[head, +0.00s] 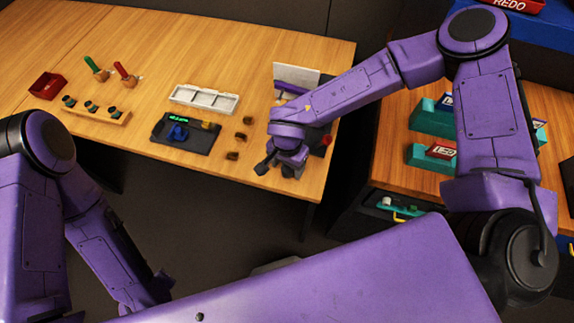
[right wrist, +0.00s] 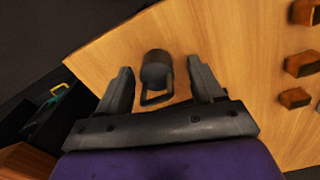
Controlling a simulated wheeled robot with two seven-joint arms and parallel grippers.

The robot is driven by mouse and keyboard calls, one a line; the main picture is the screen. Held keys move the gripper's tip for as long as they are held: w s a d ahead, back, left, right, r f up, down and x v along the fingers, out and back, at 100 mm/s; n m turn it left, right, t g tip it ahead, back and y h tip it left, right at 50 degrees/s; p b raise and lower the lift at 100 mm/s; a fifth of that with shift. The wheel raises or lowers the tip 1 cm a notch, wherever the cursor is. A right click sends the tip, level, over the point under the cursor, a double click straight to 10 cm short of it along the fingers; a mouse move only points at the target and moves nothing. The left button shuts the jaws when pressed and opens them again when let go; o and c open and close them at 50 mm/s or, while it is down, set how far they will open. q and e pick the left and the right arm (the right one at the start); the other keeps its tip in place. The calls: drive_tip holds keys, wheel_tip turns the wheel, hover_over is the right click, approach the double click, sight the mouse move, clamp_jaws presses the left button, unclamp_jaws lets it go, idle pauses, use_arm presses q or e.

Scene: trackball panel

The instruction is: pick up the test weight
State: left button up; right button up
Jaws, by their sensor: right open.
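The test weight is a dark grey cylinder with a loop handle (right wrist: 156,70). In the right wrist view it sits on the wooden table between the two fingers of my right gripper (right wrist: 160,88), with a gap on each side. Its handle points toward the gripper's palm. In the head view my right gripper (head: 281,170) is low over the table's near right corner, and the weight is mostly hidden by it there. My right gripper is open and empty. My left arm hangs at the lower left of the head view; its gripper is not visible.
Several small brown blocks (head: 241,136) lie left of my right gripper. Beyond them are a black panel with a blue ball (head: 178,132) and a white compartment tray (head: 204,98). The table's edge (right wrist: 85,72) is close to the weight. A second table with teal holders (head: 432,119) stands right.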

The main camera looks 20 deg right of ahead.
drive_tip(key=shift+f, duration=0.3)
drive_tip(key=shift+s, duration=0.2)
drive_tip(key=shift+w, duration=0.1)
clamp_jaws()
drive_tip(key=shift+r, duration=0.1)
drive_tip(key=shift+r, duration=0.25)
wheel_tip(320, 180, up, 3)
drive_tip(key=shift+a+f+b, duration=0.1)
drive_tip(key=shift+a+b, duration=0.05)
drive_tip(key=shift+b, duration=0.15)
drive_tip(key=s+a+r+b, duration=0.3)
drive_tip(key=s+a+r, duration=0.6)
drive_tip(key=s, duration=0.1)
drive_tip(key=shift+s+r, duration=0.25)
drive_tip(key=shift+r, duration=0.1)
